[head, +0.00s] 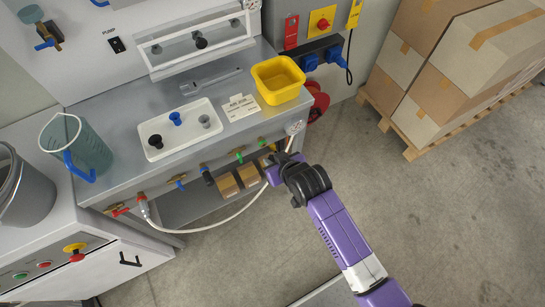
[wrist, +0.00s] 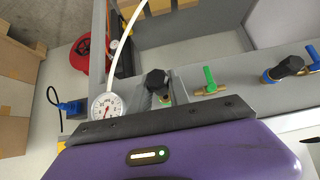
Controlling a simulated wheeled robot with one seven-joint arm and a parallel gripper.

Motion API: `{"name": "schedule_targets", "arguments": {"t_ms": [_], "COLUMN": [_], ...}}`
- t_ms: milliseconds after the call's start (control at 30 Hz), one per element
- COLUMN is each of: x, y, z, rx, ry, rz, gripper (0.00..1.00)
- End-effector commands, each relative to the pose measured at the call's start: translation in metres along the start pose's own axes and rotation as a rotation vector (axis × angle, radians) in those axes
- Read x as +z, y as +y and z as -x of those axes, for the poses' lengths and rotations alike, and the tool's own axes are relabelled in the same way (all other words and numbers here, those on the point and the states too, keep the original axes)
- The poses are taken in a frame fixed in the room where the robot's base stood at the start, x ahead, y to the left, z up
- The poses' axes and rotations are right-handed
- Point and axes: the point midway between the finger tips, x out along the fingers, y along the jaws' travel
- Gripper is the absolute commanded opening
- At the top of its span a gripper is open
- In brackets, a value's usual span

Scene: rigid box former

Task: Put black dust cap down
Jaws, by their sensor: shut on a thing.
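My gripper (head: 270,163) is at the front edge of the bench, just below the row of fittings. In the wrist view it is shut, and a black dust cap (wrist: 156,80) shows between its fingertips, just past the dark edge of my gripper's purple body. Brass or yellow shows just below the cap; I cannot tell whether the cap touches a fitting there. In the head view my gripper hides the held cap. A white tray (head: 181,143) on the bench holds a black cap (head: 155,141), a blue cap (head: 176,119) and a grey cap (head: 205,121).
A pressure gauge (wrist: 106,106) and a white hose (head: 225,222) are close to my gripper. A green valve (wrist: 210,80) and a black-and-blue fitting (wrist: 284,68) are beside it.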

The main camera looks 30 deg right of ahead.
Motion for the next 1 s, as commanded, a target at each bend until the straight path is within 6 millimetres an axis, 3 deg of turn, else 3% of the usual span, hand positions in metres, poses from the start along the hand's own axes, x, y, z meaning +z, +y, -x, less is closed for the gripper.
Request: {"name": "schedule_targets", "arguments": {"t_ms": [167,500,867,1000], "x": [-0.007,-0.004,0.002,-0.010], "y": [0.000,0.000,0.000,0.000], "z": [0.013,0.075,0.077,0.080], "rx": [0.000,-0.001,0.000,0.000], "ry": [0.000,0.006,0.000,0.003], "rz": [0.004,0.002,0.002,0.001], "gripper": [0.00,0.00,0.00,0.00]}}
